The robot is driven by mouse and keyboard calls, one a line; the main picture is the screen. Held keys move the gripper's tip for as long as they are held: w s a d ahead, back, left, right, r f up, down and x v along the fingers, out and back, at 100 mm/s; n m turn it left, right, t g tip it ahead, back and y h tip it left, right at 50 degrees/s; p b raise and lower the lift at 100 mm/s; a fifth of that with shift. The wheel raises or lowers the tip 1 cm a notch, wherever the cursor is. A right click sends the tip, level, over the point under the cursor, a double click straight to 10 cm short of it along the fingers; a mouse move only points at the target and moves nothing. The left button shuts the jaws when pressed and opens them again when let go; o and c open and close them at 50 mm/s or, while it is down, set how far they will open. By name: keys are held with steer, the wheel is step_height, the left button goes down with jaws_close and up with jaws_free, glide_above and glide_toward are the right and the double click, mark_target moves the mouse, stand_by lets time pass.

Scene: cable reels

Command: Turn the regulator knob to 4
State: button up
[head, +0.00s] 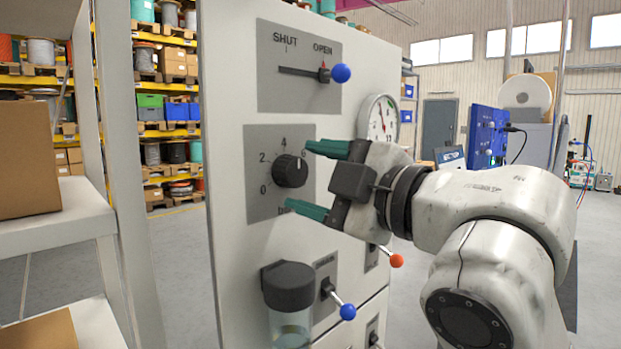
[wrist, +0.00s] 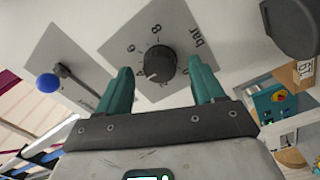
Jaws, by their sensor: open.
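The regulator knob (head: 290,171) is a round black dial on a grey plate with the numbers 0, 2 and 4 legible and "bar" below. My gripper (head: 298,176) is open, one finger above and one below the knob.
Above is a SHUT/OPEN slider with a blue ball (head: 341,74). A round gauge (head: 379,120) sits on the panel's side. Below are a dark-capped clear bowl (head: 289,290), a blue-ball lever (head: 347,311) and a red-ball lever (head: 396,261). A shelf (head: 60,225) stands left.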

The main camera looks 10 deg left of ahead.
steer(key=b+v, duration=0.1)
steer(key=v, duration=0.8)
steer(key=shift+s+d, duration=0.2)
steer(key=shift+d, duration=0.15)
steer(key=shift+f, duration=0.1)
